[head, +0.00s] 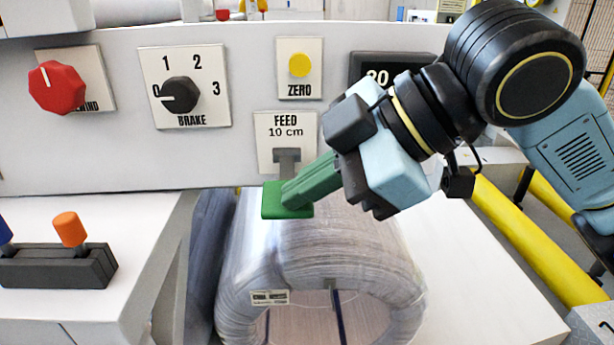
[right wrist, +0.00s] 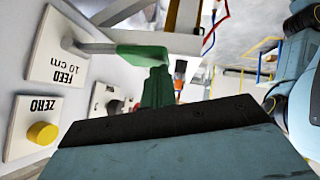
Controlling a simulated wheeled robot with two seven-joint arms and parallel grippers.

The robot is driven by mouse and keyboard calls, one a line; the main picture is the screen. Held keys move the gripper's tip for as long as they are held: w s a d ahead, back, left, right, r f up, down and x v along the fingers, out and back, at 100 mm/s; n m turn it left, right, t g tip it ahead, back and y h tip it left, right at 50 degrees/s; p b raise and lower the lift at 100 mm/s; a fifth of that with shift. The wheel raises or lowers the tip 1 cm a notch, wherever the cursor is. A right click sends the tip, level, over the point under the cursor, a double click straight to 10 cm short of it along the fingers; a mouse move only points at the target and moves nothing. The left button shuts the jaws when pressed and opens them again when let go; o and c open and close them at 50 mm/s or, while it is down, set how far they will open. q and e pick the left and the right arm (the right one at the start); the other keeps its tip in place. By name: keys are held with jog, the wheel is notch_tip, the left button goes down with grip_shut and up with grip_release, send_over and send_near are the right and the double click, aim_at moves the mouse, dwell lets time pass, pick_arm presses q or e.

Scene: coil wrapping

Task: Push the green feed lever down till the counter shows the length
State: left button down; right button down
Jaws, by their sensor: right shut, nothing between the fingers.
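The green feed lever (head: 272,203) sticks out on a grey stem below the plate marked FEED 10 cm (head: 286,127). Its green paddle also shows in the right wrist view (right wrist: 135,50). My right gripper (head: 293,195) is shut and empty, with its green fingers reaching down from the right. The fingertips overlap the paddle and look to be at or on its top; exact contact is hard to tell. The fingers show beside the paddle in the right wrist view (right wrist: 157,85). The dark counter (head: 362,68) shows "20"; my gripper hides its right part. My left gripper is out of view.
The panel carries a yellow ZERO button (head: 299,65), a black BRAKE knob (head: 180,95) pointing to 0 and a red knob (head: 57,88). A wrapped coil (head: 255,275) lies below the lever. An orange-topped switch (head: 70,230) is at lower left, and a yellow rail (head: 540,240) at right.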

jog(key=b+v, duration=0.1)
jog(key=v, duration=0.8)
jog(key=shift+s+d+r, duration=0.15)
jog(key=shift+s+d, duration=0.05)
jog(key=shift+d, duration=0.05)
